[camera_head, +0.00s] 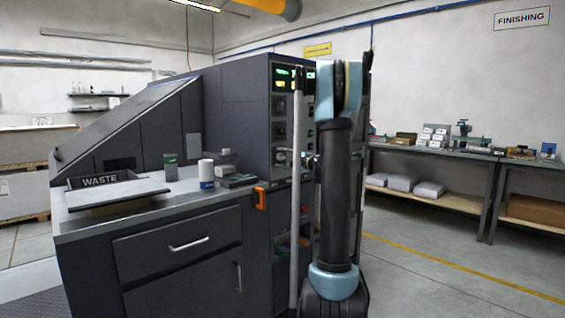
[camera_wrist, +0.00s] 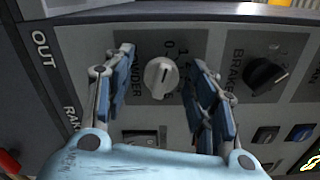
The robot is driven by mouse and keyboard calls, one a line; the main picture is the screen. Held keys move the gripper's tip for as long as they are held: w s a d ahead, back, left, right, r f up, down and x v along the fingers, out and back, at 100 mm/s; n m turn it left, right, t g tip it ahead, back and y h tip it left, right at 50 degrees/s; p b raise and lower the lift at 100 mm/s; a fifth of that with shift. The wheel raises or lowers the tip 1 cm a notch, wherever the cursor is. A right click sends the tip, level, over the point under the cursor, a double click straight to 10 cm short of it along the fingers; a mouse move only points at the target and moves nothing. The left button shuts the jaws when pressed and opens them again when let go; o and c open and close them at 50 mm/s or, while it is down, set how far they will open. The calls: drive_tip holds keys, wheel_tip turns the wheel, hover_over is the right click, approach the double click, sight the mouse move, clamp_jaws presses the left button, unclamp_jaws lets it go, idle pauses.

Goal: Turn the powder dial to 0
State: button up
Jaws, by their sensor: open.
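The powder dial (camera_wrist: 161,77) is a pale round knob on a grey panel in the wrist view. Its label is partly covered by my left finger, and scale marks with a 0 show above it. The exact mark it points to is too small to tell. My gripper (camera_wrist: 163,60) is open, with one blue-padded finger on each side of the dial. Gaps show between the knob and both fingers. In the head view the dial and my gripper are hidden or too small to make out.
A black brake dial (camera_wrist: 267,75) sits right of the powder dial, with a rocker switch (camera_wrist: 142,139) below. Dark buttons (camera_wrist: 265,134) are at the lower right.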

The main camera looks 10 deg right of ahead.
drive_tip(key=shift+d, duration=0.1)
drive_tip(key=v, duration=1.1)
drive_tip(key=shift+s+d, duration=0.2)
drive_tip(key=shift+s, duration=0.15)
drive_tip(key=shift+f, duration=0.1)
drive_tip(key=s+a+f+n+g+h, duration=0.1)
drive_tip(key=s+a+f+n+g, duration=0.5)
drive_tip(key=s, duration=0.5)
drive_tip(key=s+a+f+n+g+h, duration=0.15)
drive_tip(key=s+a+f, duration=0.25)
drive_tip(key=s+a, duration=0.5)
drive_tip(key=s+d+f+n+g+h, duration=0.2)
drive_tip(key=s+f, duration=0.5)
drive_tip(key=s, duration=0.6)
drive_tip(key=s+d+f+n+g+h, duration=0.3)
drive_tip(key=s+d+f+h, duration=0.3)
drive_tip(key=s, duration=0.7)
wheel_tip(320, 180, down, 2)
drive_tip(key=shift+s+f+n, duration=0.2)
drive_tip(key=shift+s+n, duration=0.2)
drive_tip(key=shift+n, duration=0.25)
